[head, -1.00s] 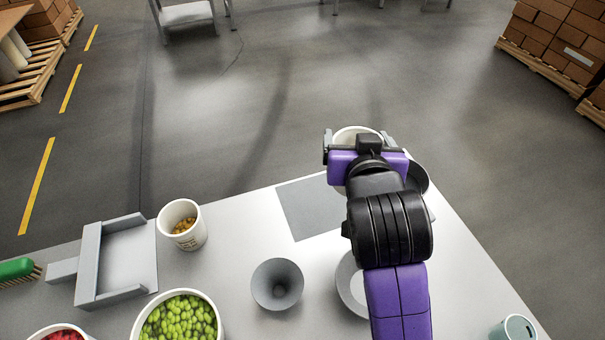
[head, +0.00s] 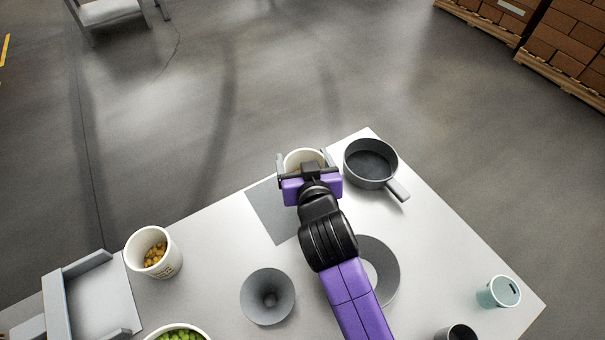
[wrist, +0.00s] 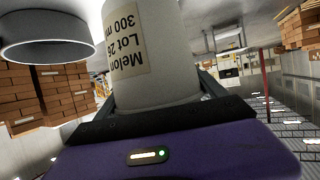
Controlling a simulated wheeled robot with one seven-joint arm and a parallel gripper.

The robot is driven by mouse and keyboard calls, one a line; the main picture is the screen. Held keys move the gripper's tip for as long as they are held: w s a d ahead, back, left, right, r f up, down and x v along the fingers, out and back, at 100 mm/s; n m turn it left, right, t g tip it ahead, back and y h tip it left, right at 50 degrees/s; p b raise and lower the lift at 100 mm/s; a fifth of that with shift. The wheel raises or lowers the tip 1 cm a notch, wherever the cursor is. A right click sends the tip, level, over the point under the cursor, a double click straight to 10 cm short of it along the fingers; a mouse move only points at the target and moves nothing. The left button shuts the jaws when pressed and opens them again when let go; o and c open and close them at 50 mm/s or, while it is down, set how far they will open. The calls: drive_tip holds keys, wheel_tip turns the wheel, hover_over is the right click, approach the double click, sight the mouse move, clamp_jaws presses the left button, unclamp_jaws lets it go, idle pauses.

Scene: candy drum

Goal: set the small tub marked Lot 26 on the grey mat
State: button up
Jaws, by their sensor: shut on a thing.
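My gripper (head: 309,166) is shut on a white round tub (head: 305,156) near the far edge of the table. In the wrist view the tub (wrist: 150,70) carries a cream label, upside down in the picture, that reads Melon, Lot 26, 300 m. The grey mat (head: 268,210) lies flat on the table, and its right part is hidden behind my gripper and arm. The tub shows over or just beyond the mat's far right part. I cannot tell how high it is above the table.
A dark grey pan (head: 370,165) stands just right of the tub; it also shows in the wrist view (wrist: 45,50). A grey funnel-like piece (head: 268,297), a ring-shaped piece (head: 388,270), a white tub of yellow sweets (head: 153,253) and a teal slotted cup (head: 499,292) stand nearer.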

drive_tip(key=shift+f, duration=3.1)
drive_tip(key=shift+f, duration=0.1)
drive_tip(key=o, duration=1.5)
drive_tip(key=shift+r, duration=0.2)
drive_tip(key=b+v, duration=0.1)
drive_tip(key=v, duration=1.1)
drive_tip(key=shift+f, duration=0.1)
drive_tip(key=shift+d, duration=0.1)
